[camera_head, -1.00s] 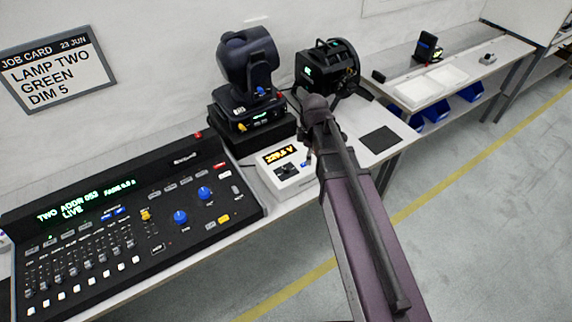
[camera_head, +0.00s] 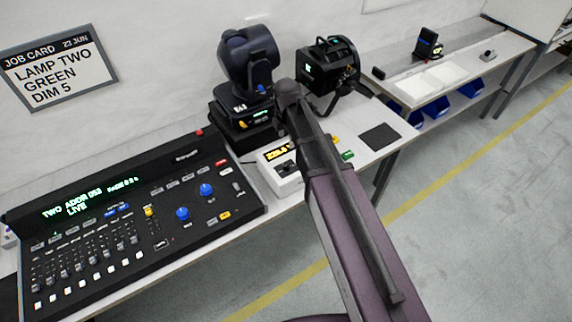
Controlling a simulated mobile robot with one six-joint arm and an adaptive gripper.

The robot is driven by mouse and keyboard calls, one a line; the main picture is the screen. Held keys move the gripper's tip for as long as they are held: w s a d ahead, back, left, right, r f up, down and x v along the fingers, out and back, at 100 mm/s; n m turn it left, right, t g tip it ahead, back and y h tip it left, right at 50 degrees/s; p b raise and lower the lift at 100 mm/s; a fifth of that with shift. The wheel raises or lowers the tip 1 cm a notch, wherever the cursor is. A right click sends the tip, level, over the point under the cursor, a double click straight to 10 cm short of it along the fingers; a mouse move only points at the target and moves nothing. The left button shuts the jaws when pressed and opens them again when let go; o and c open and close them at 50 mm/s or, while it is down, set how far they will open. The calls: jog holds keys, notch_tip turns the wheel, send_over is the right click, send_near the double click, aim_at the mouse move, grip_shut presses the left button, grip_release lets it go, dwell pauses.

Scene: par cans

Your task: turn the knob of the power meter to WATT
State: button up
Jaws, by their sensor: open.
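The power meter (camera_head: 290,186) is a small white box on the bench, left of my arm. Its lit orange display (camera_head: 277,154) shows digits that look like 228 and a blurred remainder. A dark knob (camera_head: 286,168) sits on its face below the display. The knob's pointer direction and its labels are too small to read. My arm covers the meter's right side. My gripper cannot be made out; my own arm links hide that area.
A black lighting console (camera_head: 130,205) stands left of the meter. A moving-head lamp (camera_head: 247,65) and a black par can (camera_head: 326,68) stand behind. A dark mat (camera_head: 380,138) lies right. Small yellow and green items (camera_head: 347,155) are beside my arm.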

aim_at(287, 166)
jog(key=shift+f, duration=0.2)
notch_tip(287, 166, down, 13)
jog(key=b, duration=1.3)
jog(key=shift+f+b, duration=0.15)
jog(key=shift+b, duration=0.2)
grip_shut()
jog(key=shift+a, duration=0.15)
